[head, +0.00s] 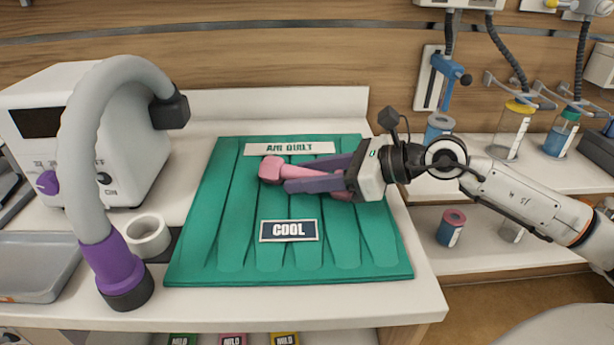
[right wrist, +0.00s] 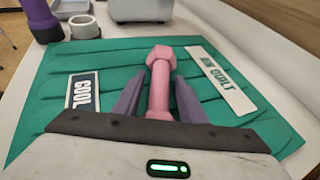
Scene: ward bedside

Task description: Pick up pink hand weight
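The pink hand weight (head: 271,169) lies on the green quilt (head: 232,190), between the "AIR QUILT" and "COOL" labels. My right gripper (head: 288,174) reaches in from the right, its purple fingers spread over the weight. In the right wrist view the weight's handle (right wrist: 160,88) runs between the two fingers (right wrist: 160,92), with narrow gaps beside it. Its far head stands out beyond the fingertips. In the head view the lower finger hides part of the handle, and the near head is mostly hidden. My left gripper is not in view.
A grey hose with a purple collar (head: 108,272) arches up at the left, before a white machine (head: 100,130). A white tape roll (head: 147,236) sits left of the quilt, and a grey tray (head: 40,266) farther left. Canisters and bottles stand on shelves at right.

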